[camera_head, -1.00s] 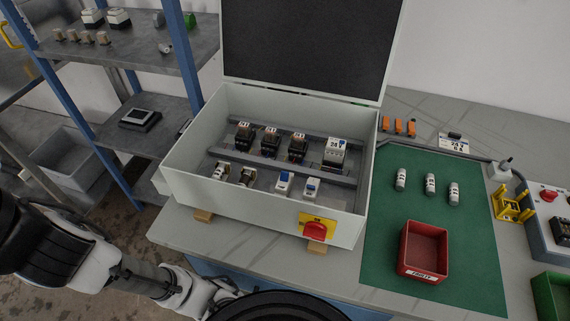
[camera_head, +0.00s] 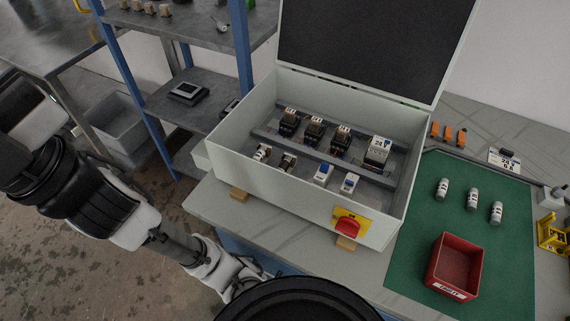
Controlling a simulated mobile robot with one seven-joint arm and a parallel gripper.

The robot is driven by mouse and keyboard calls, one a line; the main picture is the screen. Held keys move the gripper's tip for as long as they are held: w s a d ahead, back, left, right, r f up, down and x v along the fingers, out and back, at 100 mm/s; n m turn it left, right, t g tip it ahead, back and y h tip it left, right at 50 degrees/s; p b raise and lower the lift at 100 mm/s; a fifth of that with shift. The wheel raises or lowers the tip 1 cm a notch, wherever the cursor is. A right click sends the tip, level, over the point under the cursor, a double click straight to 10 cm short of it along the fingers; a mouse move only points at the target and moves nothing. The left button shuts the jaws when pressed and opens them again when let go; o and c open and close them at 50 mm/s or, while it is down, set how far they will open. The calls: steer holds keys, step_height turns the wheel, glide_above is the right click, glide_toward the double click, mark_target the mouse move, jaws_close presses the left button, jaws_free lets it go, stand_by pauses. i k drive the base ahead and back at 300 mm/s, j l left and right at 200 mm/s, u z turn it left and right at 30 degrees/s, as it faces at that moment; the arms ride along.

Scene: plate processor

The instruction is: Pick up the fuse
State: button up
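Three white-grey cylindrical fuses stand in a row on the green mat: the left fuse (camera_head: 442,189), the middle fuse (camera_head: 472,199) and the right fuse (camera_head: 496,212). They are apart from each other, with dark markings on their sides. In the open grey electrical box (camera_head: 290,197), two small cylinder-like parts (camera_head: 263,153) sit at the front left; I cannot tell whether they are fuses. My arm runs along the lower left, but my gripper does not show. Whether it is open or shut is hidden.
A red bin (camera_head: 431,270) with a label stands on the green mat (camera_head: 412,258), in front of the fuses. A red switch on a yellow plate (camera_head: 350,223) juts from the box front. Shelves with blue posts (camera_head: 117,75) stand at left. The box lid is up.

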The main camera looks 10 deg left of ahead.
mark_target(284, 165)
steer(key=k+l+u, duration=0.25)
steer(key=l, duration=0.2)
steer(key=k+l+u, duration=0.25)
steer(key=l, duration=0.2)
steer(key=k+l+u, duration=0.25)
steer(key=i+l, duration=0.1)
steer(key=i, duration=0.35)
steer(key=i+u, duration=0.1)
steer(key=i, duration=0.3)
steer(key=l, duration=0.1)
